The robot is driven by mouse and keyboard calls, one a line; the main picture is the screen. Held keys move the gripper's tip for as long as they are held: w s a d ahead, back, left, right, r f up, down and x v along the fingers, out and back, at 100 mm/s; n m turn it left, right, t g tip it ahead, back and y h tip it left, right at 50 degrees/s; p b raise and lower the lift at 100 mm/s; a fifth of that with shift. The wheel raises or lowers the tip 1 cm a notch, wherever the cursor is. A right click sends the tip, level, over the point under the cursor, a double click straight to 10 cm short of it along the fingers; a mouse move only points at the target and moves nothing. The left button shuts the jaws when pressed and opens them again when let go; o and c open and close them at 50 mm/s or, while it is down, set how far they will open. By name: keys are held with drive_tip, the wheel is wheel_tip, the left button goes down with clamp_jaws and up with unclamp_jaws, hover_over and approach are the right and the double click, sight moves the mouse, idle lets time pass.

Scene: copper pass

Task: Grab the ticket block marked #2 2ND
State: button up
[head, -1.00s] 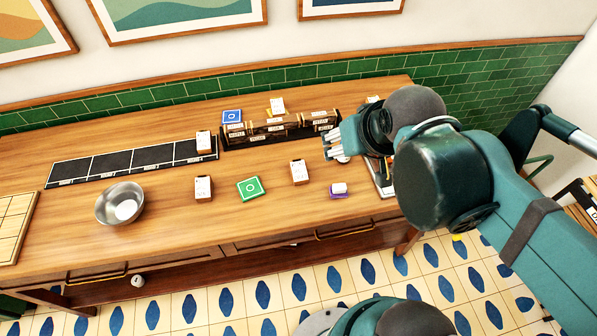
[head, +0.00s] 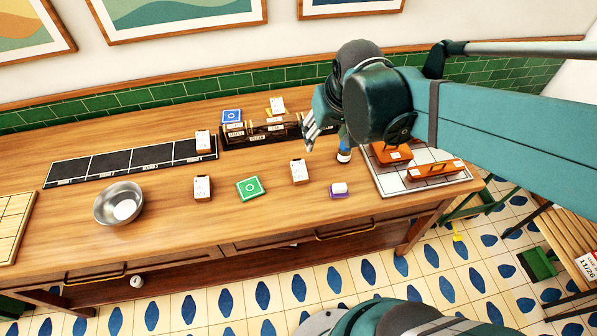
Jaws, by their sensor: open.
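Several ticket blocks with white faces and wooden edges are in the head view. One stands at the front left (head: 203,188), one at the front middle (head: 299,172), one on the dark strip (head: 203,142), and one at the back by the rack (head: 277,105). Their print is too small to read, so I cannot tell which is marked #2 2ND. My gripper (head: 311,131) is open and empty, above the right end of the rack and apart from the ticket blocks. It hides part of the rack.
The dark rack (head: 262,138) holds labelled slots. A green tile (head: 250,188), a purple block (head: 338,190) and a metal bowl (head: 104,208) are on the counter. A small bottle (head: 344,156) stands below my gripper. A tray (head: 385,186) with orange-brown pieces is at right.

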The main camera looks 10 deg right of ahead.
drive_tip(key=w+a+f+g, duration=0.2)
drive_tip(key=w+a+f, duration=0.1)
drive_tip(key=w+f, duration=0.4)
drive_tip(key=g+b, duration=0.1)
drive_tip(key=g, duration=0.1)
hover_over(299, 168)
wheel_tip(299, 168, down, 10)
drive_tip(key=shift+w+a+f, duration=0.1)
drive_tip(key=shift+a+f, duration=0.05)
drive_tip(key=shift+f, duration=0.4)
drive_tip(key=shift+f, duration=0.15)
drive_tip(key=shift+f, duration=1.15)
drive_tip(key=shift+f, duration=0.1)
drive_tip(key=shift+f+b, duration=0.3)
drive_tip(key=shift+f, duration=2.2)
drive_tip(key=shift+c, duration=0.5)
